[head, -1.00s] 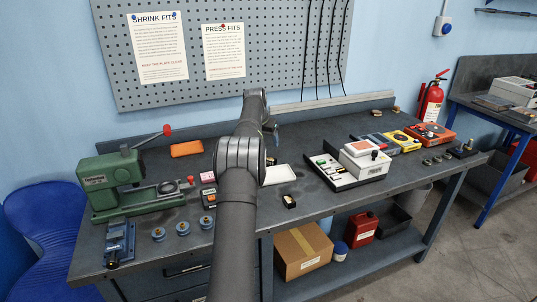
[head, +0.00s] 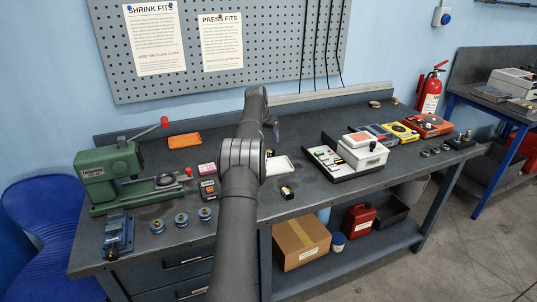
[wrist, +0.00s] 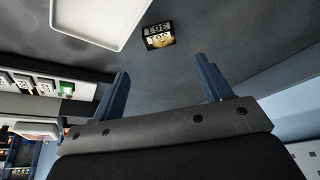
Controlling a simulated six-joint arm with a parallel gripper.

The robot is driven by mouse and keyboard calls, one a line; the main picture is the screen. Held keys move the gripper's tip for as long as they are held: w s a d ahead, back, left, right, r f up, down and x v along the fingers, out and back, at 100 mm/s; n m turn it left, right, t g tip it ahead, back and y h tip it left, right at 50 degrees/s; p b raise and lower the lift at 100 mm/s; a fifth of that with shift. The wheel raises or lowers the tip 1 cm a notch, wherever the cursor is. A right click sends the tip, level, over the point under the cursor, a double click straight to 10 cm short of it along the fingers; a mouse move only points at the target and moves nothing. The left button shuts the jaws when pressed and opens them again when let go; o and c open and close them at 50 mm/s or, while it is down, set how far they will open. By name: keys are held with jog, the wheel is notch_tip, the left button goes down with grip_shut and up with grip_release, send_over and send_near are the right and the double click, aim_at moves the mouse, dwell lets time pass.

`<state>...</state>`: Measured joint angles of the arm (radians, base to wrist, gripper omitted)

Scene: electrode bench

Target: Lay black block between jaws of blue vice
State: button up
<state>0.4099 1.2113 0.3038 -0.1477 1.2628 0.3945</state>
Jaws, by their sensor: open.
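A small black block (head: 287,193) with a pale patch sits on the bench, right of my arm and just in front of a white tray. In the wrist view the black block (wrist: 158,42) has white markings and a yellowish face, and lies beyond my fingertips. My gripper (wrist: 162,68) is open, its two blue fingers apart with nothing between them. The block is clear of both fingers. In the head view my arm hides most of the gripper. The blue vice (head: 118,232) stands at the bench's front left corner; its jaw gap is too small to make out.
The white tray (head: 279,168) lies behind the block. A green press (head: 108,175), several blue round pieces (head: 181,220) and a handheld meter (head: 208,188) stand between vice and arm. A white-topped unit (head: 362,152) stands to the right. The bench front around the block is clear.

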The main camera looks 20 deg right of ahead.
aim_at(268, 151)
jog(key=x, duration=0.3)
jog(key=shift+w+f, duration=0.1)
jog(key=shift+f, duration=0.2)
jog(key=x, duration=0.3)
jog(key=shift+a+f, duration=0.2)
jog(key=shift+f, duration=0.1)
jog(key=shift+x, duration=0.8)
jog(key=c, duration=1.4)
jog(key=shift+o, duration=0.2)
